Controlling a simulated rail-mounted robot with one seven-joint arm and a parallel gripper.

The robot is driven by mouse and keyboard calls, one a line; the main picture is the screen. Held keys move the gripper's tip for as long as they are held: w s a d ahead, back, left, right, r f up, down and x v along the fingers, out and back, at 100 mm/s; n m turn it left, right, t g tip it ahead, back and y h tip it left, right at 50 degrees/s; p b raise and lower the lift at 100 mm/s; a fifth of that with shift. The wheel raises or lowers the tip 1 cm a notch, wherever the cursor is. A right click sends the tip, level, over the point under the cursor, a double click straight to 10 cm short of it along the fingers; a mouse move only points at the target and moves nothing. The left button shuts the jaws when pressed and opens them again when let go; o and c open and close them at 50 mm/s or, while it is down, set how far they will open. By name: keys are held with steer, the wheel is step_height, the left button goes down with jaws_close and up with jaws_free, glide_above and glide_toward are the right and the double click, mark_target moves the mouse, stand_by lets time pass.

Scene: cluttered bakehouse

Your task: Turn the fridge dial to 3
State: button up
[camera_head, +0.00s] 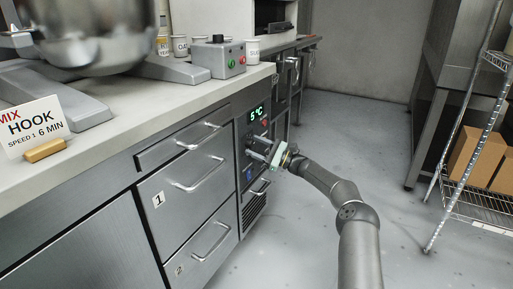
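The fridge control panel (247,132) is a narrow dark strip at the right end of the steel counter front. Its green display (257,112) reads 5 °C, and a small red light (265,123) sits below it. My gripper (253,148) reaches in from the right, with its fingers pointing at the panel just below the display. The dial cannot be made out; the gripper covers that part of the panel. I cannot tell whether the fingers touch or grip the dial, or what number it points to.
Drawers marked 1 (160,215) and 2 have protruding handles (200,175) left of the panel. A vent grille (254,209) lies below it. A grey button box (219,58) stands on the worktop. A wire rack (465,205) with cardboard boxes (478,155) stands right; the floor between is clear.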

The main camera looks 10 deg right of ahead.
steer(key=shift+d, duration=0.15)
steer(key=p+v, duration=0.4)
steer(key=v, duration=1.3)
steer(key=shift+s+f, duration=0.1)
